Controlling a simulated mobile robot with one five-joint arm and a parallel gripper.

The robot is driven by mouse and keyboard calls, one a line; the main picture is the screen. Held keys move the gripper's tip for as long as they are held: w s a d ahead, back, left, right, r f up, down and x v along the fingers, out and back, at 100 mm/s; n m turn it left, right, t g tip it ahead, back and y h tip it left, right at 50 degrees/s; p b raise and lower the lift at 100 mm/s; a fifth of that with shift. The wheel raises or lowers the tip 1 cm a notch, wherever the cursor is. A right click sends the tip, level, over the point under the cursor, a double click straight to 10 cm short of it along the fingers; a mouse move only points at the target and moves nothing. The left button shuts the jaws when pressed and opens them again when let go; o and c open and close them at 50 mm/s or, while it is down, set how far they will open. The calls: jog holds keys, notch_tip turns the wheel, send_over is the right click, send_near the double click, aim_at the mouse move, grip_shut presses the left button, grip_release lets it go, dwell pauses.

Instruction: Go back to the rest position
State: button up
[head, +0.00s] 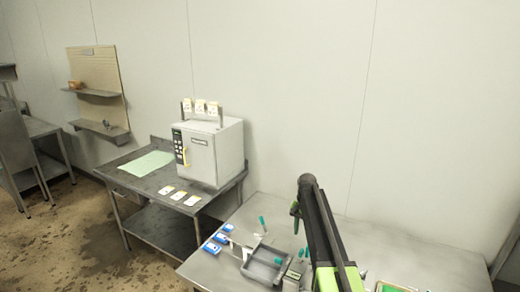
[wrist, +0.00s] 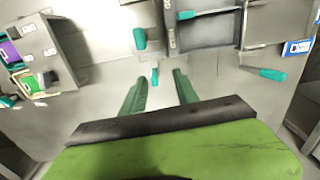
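My gripper (wrist: 161,76) shows in the wrist view with its two green fingers apart. A small teal-ended item (wrist: 155,77) shows in the gap between the fingertips, seemingly on the bench beyond them; I see no contact. In the head view my gripper (head: 295,211) hangs from the folded black and lime arm, over the steel bench (head: 390,243) at the lower right. The fingertips are too small there to judge.
Below are a grey tray (head: 265,276), teal-handled items (wrist: 265,73) and blue-and-white cards (head: 212,248). A white autoclave (head: 229,150) stands on the left table, with white cards (head: 178,195) and a green mat (head: 147,163).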

jog(key=s+a+f+n+b, duration=0.1)
jog(key=s+a+n, duration=0.1)
jog(key=s, duration=1.2)
jog(key=s+a+f+n+b, duration=0.1)
jog(key=s+a+n, duration=0.2)
jog(key=s, duration=1.2)
jog(key=shift+s+a+f+n, duration=0.25)
jog(key=shift+a+n, duration=0.05)
jog(key=shift+n, duration=0.1)
